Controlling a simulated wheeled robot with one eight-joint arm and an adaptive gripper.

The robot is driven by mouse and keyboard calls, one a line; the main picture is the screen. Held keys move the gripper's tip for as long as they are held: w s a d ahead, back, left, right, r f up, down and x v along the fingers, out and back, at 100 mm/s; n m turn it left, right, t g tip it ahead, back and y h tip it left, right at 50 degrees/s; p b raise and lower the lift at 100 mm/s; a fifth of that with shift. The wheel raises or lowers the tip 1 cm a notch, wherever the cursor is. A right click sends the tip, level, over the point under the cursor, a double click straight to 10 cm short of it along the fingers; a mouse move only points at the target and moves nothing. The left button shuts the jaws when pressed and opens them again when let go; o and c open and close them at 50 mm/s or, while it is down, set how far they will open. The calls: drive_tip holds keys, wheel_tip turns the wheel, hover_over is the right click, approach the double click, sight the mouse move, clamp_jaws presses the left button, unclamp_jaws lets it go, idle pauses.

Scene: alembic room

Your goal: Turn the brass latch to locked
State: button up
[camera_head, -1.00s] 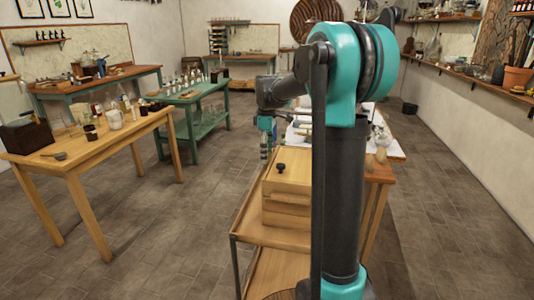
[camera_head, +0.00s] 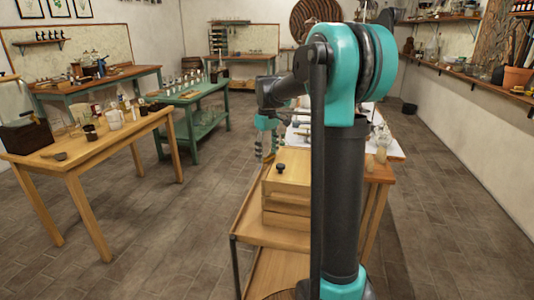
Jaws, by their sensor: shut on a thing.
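A pale wooden box (camera_head: 287,200) with a dark round knob (camera_head: 281,168) on top stands on a wooden cart, partly hidden behind my arm. My gripper (camera_head: 266,157) points down at the far left edge of the box, with its two fingers showing side by side. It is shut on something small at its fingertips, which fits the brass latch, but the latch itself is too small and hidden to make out. I cannot tell how far the latch is turned.
The wooden cart (camera_head: 248,228) has bare top at the box's left. A wooden table (camera_head: 50,158) with jars and cups stands at the left, a green bench (camera_head: 206,90) behind it. The tiled floor between is clear.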

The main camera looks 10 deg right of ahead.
sight(269, 156)
drive_tip(key=m, duration=0.6)
drive_tip(key=shift+w+d+m, duration=0.1)
drive_tip(key=shift+d+m, duration=0.05)
drive_tip(key=shift+m, duration=0.15)
drive_tip(key=m, duration=0.5)
drive_tip(key=shift+d+m, duration=0.15)
drive_tip(key=shift+m, duration=0.25)
drive_tip(key=o, duration=1.2)
drive_tip(key=shift+c, duration=0.2)
wheel_tip(269, 156, up, 12)
